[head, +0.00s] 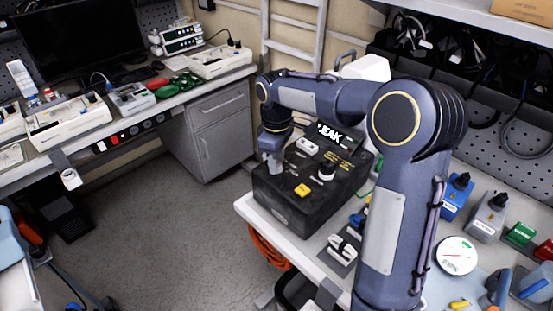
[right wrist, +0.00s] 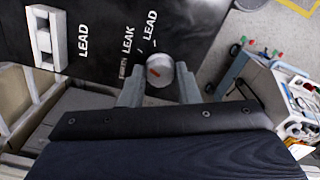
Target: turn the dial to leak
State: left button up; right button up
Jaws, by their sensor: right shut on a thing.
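A black tester box (head: 290,212) stands on the near bench, with a white LEAK lettering on the panel at its back. The dial (right wrist: 160,74) is a round grey knob with a short orange mark, on the box's black face in the right wrist view. Words LEAD, LEAK and LEAD are printed beside it. I cannot tell exactly which word the mark points at. My right gripper (right wrist: 160,88) has a finger on either side of the dial and is shut on it. In the head view my right gripper (head: 273,160) reaches down at the box's left end and hides the dial. My left gripper is not in view.
Blue, grey and green blocks and a round white gauge (head: 457,256) lie on the bench at right. Open floor lies left of the bench.

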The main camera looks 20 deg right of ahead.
jog(key=o, duration=1)
notch_tip(320, 180, up, 7)
jog(key=shift+r, duration=0.5)
jog(key=shift+s, duration=0.1)
